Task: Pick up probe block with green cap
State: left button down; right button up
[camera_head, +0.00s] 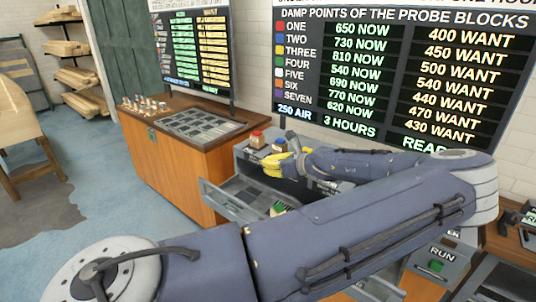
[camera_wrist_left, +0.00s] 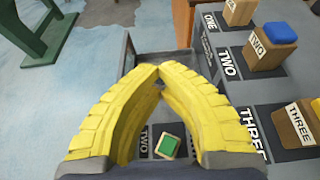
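The probe block with the green cap (camera_head: 279,208) stands in a grey drawer-like tray, mostly hidden behind my left arm in the head view. In the left wrist view the green-capped block (camera_wrist_left: 168,146) shows through the gap between the yellow fingers, beside a TWO label. My left gripper (camera_head: 278,166) is over the bench unit, behind the green-capped block in the head view. In the wrist view its fingertips (camera_wrist_left: 159,76) meet, with nothing visible between them. The block is apart from the fingertips. My right gripper is out of view.
A red-capped block (camera_head: 257,141) and a blue-capped block (camera_head: 279,146) stand on the labelled grey unit. Another block (camera_wrist_left: 299,124) stands at THREE. The tray's wall (camera_head: 222,206) juts forward. A wooden cabinet (camera_head: 170,165) is to the left. A board of block readings (camera_head: 400,75) hangs behind.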

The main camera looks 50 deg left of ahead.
pick_arm(q)
jog(key=shift+r, duration=0.55)
jog(key=shift+c, duration=2.2)
grip_release()
jog(key=shift+d, duration=0.1)
jog(key=v, duration=1.1)
jog(key=shift+w+d+r, duration=0.15)
jog(key=shift+d+r, duration=0.15)
jog(key=shift+c, duration=1)
